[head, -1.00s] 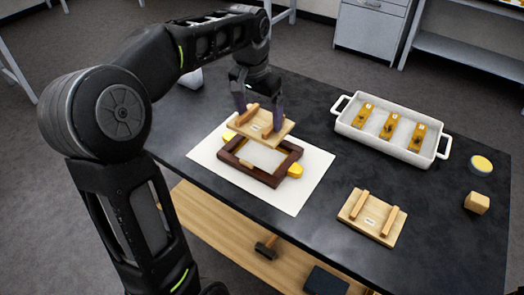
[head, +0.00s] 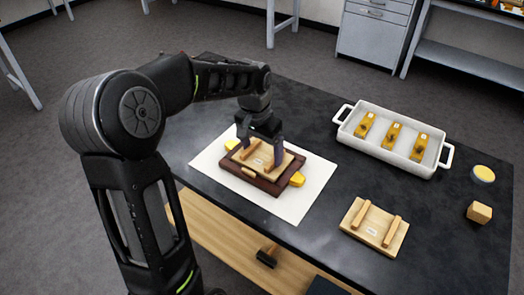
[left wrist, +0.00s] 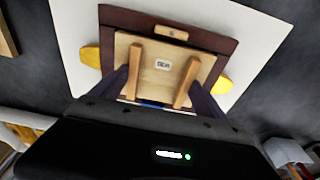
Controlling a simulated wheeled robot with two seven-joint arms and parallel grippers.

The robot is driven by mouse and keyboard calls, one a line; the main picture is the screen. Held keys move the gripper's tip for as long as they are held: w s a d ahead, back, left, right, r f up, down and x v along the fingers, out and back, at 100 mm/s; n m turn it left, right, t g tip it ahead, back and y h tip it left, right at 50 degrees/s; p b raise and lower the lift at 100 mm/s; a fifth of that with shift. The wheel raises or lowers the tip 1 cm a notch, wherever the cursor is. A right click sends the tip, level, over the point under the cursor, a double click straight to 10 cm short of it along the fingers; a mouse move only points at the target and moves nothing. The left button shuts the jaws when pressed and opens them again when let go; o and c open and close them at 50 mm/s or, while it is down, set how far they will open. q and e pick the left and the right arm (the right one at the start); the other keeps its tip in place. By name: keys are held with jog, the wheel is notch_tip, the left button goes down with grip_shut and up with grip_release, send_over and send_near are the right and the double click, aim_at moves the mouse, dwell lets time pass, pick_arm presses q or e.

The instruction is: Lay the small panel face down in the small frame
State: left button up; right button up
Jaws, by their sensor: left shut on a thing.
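The small wooden panel (head: 258,160) lies at the opening of the small dark brown frame (head: 266,187), with its two battens and label facing up. It looks level with the frame, but I cannot tell if it rests fully inside. My left gripper (head: 262,155) points down over the panel, its fingers on the battens. The left wrist view shows the panel (left wrist: 160,67) between the dark fingers, with the frame (left wrist: 115,18) around its visible sides. The near side is hidden by the gripper. My right gripper is in neither view.
A second battened panel (head: 373,228) lies to the right. A white tray (head: 398,160) holds several yellow tools. A wooden block (head: 479,212) and a round tin (head: 483,174) stand far right.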

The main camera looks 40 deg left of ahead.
aim_at(258, 162)
pick_arm(q)
jog(key=shift+f, duration=0.45)
jog(key=shift+f, duration=0.15)
jog(key=o, duration=1.3)
notch_tip(258, 162, up, 12)
jog(key=s, duration=0.1)
jog(key=shift+s, duration=0.4)
